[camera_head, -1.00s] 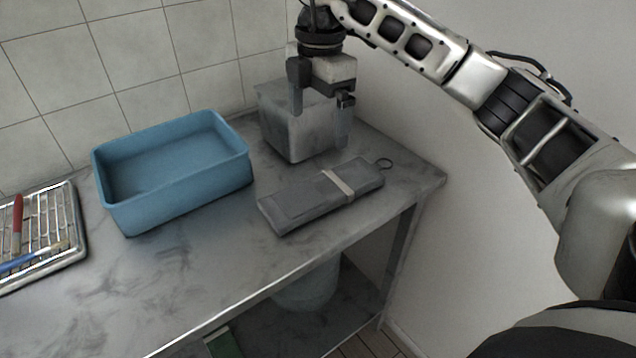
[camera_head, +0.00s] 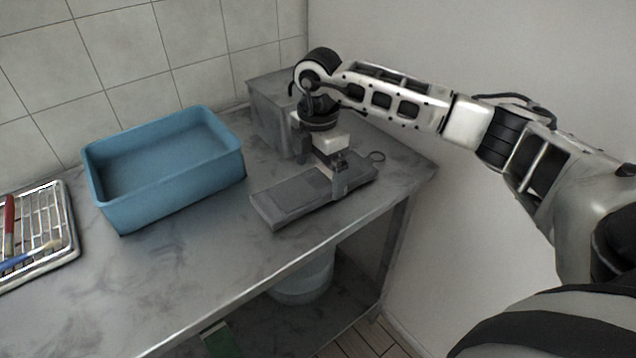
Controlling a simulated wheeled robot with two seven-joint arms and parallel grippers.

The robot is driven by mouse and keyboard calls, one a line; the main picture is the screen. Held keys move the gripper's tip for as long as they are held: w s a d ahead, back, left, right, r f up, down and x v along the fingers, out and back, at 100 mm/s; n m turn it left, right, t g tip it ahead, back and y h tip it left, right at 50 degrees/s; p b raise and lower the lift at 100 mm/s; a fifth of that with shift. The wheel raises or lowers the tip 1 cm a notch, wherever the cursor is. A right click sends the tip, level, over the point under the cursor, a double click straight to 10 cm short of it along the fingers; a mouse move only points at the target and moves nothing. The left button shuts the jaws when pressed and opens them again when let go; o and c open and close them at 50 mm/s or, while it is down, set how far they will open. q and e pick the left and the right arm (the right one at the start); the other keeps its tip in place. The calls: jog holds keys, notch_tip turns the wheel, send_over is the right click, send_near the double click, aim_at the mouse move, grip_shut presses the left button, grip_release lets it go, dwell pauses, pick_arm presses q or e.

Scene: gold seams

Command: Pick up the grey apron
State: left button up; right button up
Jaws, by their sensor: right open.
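The grey apron (camera_head: 285,202) lies folded flat on the metal table, with a loop (camera_head: 377,156) at its far right end. In the earlier view a pale band crosses its middle; my gripper now covers that part. My right gripper (camera_head: 335,182) is open and points down over the apron's middle, with a finger in front of the apron's near edge. The other finger is largely hidden, and I cannot tell whether the fingers touch the cloth. My left gripper is not in view.
A blue tub (camera_head: 165,172) stands left of the apron. A grey metal container (camera_head: 268,112) stands behind it, close to my right arm. A wire rack (camera_head: 38,232) with a red-handled and a blue-handled tool lies at the far left. The table's front (camera_head: 100,310) is clear.

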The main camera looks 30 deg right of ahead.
jog(key=shift+f, duration=0.9)
jog(key=c, duration=1.1)
jog(key=shift+r, duration=0.15)
